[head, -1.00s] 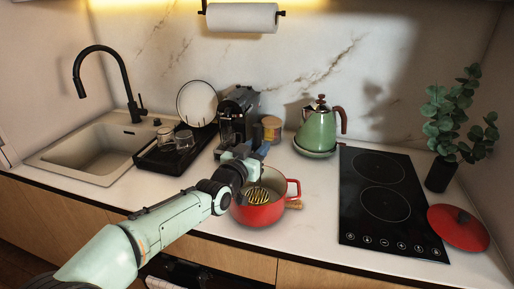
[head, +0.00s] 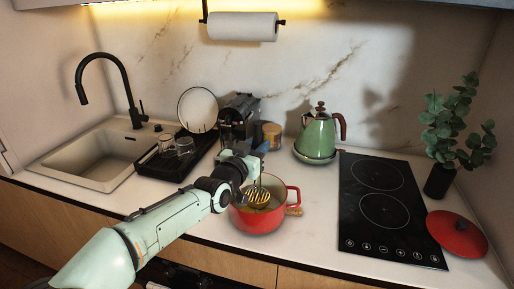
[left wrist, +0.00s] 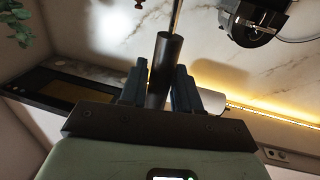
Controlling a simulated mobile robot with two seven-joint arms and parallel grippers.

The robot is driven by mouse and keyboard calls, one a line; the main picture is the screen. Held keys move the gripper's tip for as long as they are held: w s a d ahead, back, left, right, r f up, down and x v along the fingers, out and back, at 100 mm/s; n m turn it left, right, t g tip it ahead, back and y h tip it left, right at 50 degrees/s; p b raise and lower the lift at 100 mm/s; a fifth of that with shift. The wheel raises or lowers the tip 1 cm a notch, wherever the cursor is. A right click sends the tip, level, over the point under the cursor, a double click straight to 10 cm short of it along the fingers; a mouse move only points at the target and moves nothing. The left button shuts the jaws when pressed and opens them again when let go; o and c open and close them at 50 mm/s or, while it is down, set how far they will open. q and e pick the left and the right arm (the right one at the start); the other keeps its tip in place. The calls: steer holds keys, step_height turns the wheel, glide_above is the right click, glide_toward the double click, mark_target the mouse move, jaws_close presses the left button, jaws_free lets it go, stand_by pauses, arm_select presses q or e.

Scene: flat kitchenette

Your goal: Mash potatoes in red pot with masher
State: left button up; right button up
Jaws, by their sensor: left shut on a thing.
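The red pot (head: 257,222) stands on the counter, left of the cooktop. My left gripper (head: 247,163) is above the pot's back left side, shut on the masher. The masher's gold wire head (head: 258,196) hangs at the pot's mouth, over a dull yellowish interior. I cannot make out separate potatoes. In the left wrist view, the masher's dark round handle (left wrist: 165,62) stands between the two fingers (left wrist: 158,90). My right gripper is not in view.
A black cooktop (head: 385,210) lies to the right, with a red lid (head: 457,233) beyond it. A green kettle (head: 319,135), a tin (head: 271,134) and a coffee machine (head: 238,115) stand behind.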

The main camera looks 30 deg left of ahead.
arm_select(q)
steer(key=shift+s+a+b, duration=0.1)
steer(key=shift+s+b, duration=0.85)
steer(key=shift+b, duration=0.05)
steer(key=shift+s+a+r+b, duration=0.1)
steer(key=shift+s+r+b, duration=0.1)
steer(key=shift+s+b, duration=0.85)
steer(key=shift+s, duration=0.15)
